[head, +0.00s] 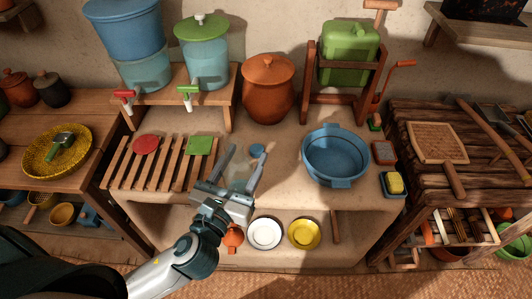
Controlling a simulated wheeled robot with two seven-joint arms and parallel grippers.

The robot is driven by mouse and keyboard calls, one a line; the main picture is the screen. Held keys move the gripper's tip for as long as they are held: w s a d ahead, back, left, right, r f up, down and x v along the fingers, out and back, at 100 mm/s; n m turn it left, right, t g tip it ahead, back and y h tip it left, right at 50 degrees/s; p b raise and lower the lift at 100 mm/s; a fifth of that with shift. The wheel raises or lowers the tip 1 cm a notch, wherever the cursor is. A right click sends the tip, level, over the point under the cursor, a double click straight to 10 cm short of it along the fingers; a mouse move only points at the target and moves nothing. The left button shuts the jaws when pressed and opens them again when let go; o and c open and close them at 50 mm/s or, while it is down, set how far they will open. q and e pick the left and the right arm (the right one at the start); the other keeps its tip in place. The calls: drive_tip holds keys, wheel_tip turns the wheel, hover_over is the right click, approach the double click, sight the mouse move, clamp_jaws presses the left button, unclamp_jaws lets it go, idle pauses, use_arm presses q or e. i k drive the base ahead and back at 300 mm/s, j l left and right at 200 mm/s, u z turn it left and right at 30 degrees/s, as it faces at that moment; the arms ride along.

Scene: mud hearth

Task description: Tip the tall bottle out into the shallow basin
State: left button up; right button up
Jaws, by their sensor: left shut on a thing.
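My left gripper (246,158) reaches in from the lower left, over the counter between the slatted rack and the basin. Its two grey fingers are around a pale, see-through thing, seemingly the tall bottle (239,180). The bottle's outline is faint and partly hidden by the fingers, so I cannot tell its tilt or whether it touches the counter. The shallow basin (336,178) is blue with side lugs and stands on the counter to the right of the gripper, apart from it. My right gripper is not in view.
A clay pot (268,92) stands behind. The slatted rack (122,176) holds a red and a green lid. A small blue disc (257,148) shows by the fingertips. A yellow sponge (395,183) lies right of the basin. Bare counter separates gripper and basin.

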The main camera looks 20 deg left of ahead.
sight(334, 155)
drive_tip(key=i+l+u, duration=0.4)
drive_tip(key=l, duration=1.75)
drive_tip(key=l+u, duration=0.4)
drive_tip(key=l, duration=1.8)
